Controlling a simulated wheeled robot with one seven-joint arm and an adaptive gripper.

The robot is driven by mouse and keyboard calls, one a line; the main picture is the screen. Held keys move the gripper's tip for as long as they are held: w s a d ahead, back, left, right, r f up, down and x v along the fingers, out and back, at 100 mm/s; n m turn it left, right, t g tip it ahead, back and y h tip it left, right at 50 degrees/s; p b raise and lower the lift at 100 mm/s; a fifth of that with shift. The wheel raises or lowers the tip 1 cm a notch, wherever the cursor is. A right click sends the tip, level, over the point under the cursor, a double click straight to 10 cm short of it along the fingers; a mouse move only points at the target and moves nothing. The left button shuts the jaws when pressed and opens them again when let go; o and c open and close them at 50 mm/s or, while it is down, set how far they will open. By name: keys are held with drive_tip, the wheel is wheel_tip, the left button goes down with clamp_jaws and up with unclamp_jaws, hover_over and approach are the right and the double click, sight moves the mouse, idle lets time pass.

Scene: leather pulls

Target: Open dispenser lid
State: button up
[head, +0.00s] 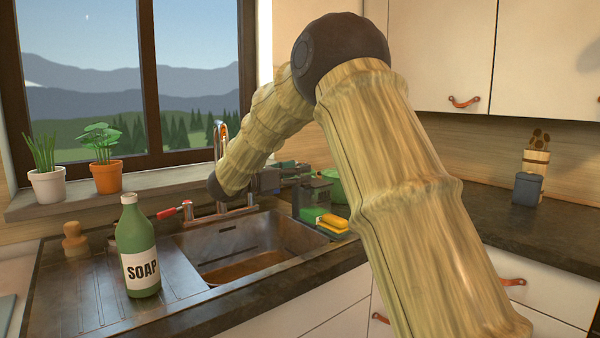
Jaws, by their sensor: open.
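My bamboo-like arm reaches over the sink and bends back at a dark joint. My gripper (293,174) seems to be the dark, partly green shape beyond that joint, behind the sink; it is small and its fingers are hard to make out. It is open, with nothing visibly held. A dark grey-green box (313,197) stands just below and right of it, beside the sponges; it may be the dispenser, but I cannot tell its lid's state or whether the gripper touches it. A blue-grey lidded box (527,190) stands at the far right, apart from the gripper, and looks closed.
A green soap bottle (138,248) stands on the drainboard, left of the sink (240,245). A tap (219,150) rises behind the sink. Yellow-green sponges (331,225) lie at its right edge. Potted plants (107,178) stand on the sill. The right counter has free room.

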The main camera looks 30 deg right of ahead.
drive_tip(key=a, duration=0.5)
drive_tip(key=shift+s+a, duration=0.2)
drive_tip(key=shift+a, duration=0.2)
